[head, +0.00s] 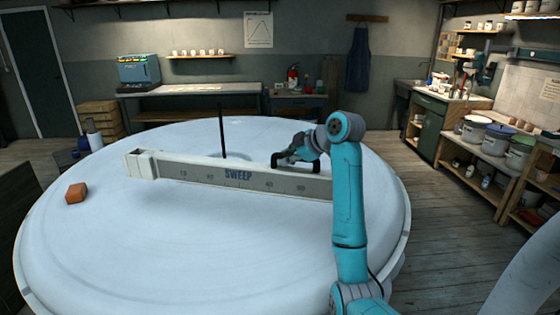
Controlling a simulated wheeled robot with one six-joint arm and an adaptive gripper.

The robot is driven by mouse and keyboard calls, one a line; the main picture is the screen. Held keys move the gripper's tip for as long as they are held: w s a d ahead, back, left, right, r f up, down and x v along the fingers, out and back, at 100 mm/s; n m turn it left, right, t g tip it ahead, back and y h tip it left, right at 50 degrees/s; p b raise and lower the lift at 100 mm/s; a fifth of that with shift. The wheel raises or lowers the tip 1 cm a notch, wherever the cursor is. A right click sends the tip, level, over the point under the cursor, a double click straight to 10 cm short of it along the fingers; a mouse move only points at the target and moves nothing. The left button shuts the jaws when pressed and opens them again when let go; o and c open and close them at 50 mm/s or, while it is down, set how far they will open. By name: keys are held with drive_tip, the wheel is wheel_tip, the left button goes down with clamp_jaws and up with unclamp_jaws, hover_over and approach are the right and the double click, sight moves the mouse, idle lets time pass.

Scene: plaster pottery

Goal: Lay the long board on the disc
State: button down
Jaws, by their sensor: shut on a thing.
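The long board (210,175) is a pale beam marked SWEEP, with a scale along its face and a boxy end at the left. It spans the big white disc (190,255) from left to right, with a soft shadow below it, so it looks held above the surface. My gripper (287,158) is shut on the board's dark handle, right of the lettering. My arm hides the board's right end. A thin dark rod (222,130) stands upright behind the board, near the disc's middle; its foot is partly hidden.
An orange block (76,193) sits on the disc at the left. The disc's near part is clear. Shelves with lidded buckets (497,140) stand at the right, and a workbench (190,90) stands at the back. Wooden floor is free between disc and shelves.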

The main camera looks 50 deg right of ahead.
sight(287, 184)
drive_tip(key=shift+d, duration=0.25)
drive_tip(key=shift+f, duration=4.35)
drive_tip(key=shift+w+f, duration=0.1)
drive_tip(key=shift+f, duration=0.15)
drive_tip(key=c, duration=0.9)
unclamp_jaws()
drive_tip(key=shift+c, duration=0.2)
drive_tip(key=shift+f, duration=0.25)
drive_tip(key=v, duration=1.2)
drive_tip(key=shift+r, duration=0.25)
